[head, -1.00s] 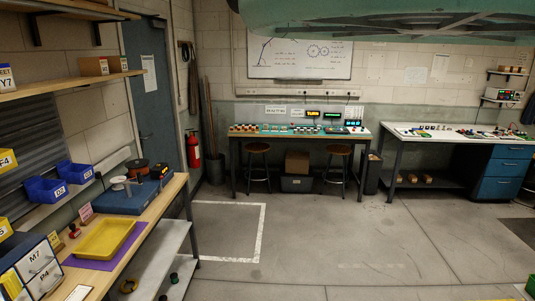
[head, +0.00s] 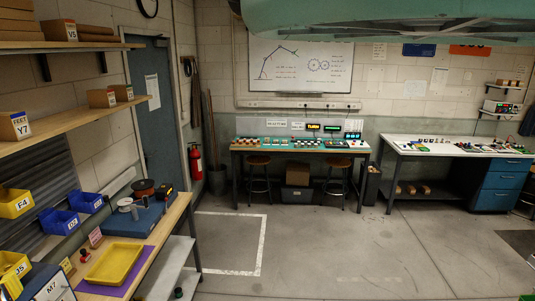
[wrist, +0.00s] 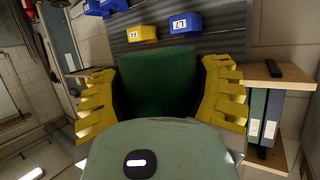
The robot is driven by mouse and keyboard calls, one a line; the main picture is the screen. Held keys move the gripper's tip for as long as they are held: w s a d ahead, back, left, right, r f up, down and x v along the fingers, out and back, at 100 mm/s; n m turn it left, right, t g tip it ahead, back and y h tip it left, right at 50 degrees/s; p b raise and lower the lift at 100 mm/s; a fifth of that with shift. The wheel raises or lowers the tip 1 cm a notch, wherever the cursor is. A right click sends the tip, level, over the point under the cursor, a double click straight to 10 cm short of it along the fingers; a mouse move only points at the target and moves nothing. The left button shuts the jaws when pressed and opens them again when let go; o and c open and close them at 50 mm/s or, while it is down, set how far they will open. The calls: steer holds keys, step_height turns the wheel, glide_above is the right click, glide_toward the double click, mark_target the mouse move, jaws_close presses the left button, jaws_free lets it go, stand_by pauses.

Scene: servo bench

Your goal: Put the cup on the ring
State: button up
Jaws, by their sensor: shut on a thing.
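In the wrist view my gripper (wrist: 163,95) has its yellow ribbed fingers on both sides of a dark green, smooth-walled object, apparently the cup (wrist: 158,72). The gripper is shut on it. The cup's lower part is hidden behind the grey-green housing at the bottom of the view. The gripper and the cup do not show in the head view. I cannot make out the ring for certain in either view.
In the head view a yellow tray (head: 98,277) lies on a purple mat on the left workbench. A blue box (head: 134,222) with spools stands behind it. Shelves with bins rise above. Open floor (head: 330,245) lies at the centre. In the wrist view binders (wrist: 271,117) stand right.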

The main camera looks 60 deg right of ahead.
stand_by(0.4)
steer(key=s+a+f+n+g+y+b, duration=0.1)
steer(key=a+f+n+y+b, duration=0.15)
steer(key=a+f+b, duration=0.5)
steer(key=s+a+f+n+g+y+b, duration=0.1)
steer(key=a+f+n+y+b, duration=0.2)
steer(key=f+b, duration=0.8)
steer(key=a+f+n+g+y+b, duration=0.1)
steer(key=a+f+n+y+b, duration=0.15)
steer(key=a+f+b, duration=0.55)
steer(key=s+a+f+n+g+y+b, duration=0.1)
steer(key=s+a+f+n+g+b, duration=0.1)
steer(key=f+b, duration=0.6)
steer(key=s+a+f+n+g+y+b, duration=0.2)
steer(key=s+a+f+b, duration=0.3)
steer(key=f+b, duration=0.4)
steer(key=s+a+f+n+g+y+b, duration=0.2)
steer(key=s+a+f+n+g+b, duration=0.1)
steer(key=f+b, duration=0.5)
steer(key=shift+s+a+f+b, duration=0.3)
steer(key=shift+s+a, duration=0.35)
steer(key=shift+a, duration=0.45)
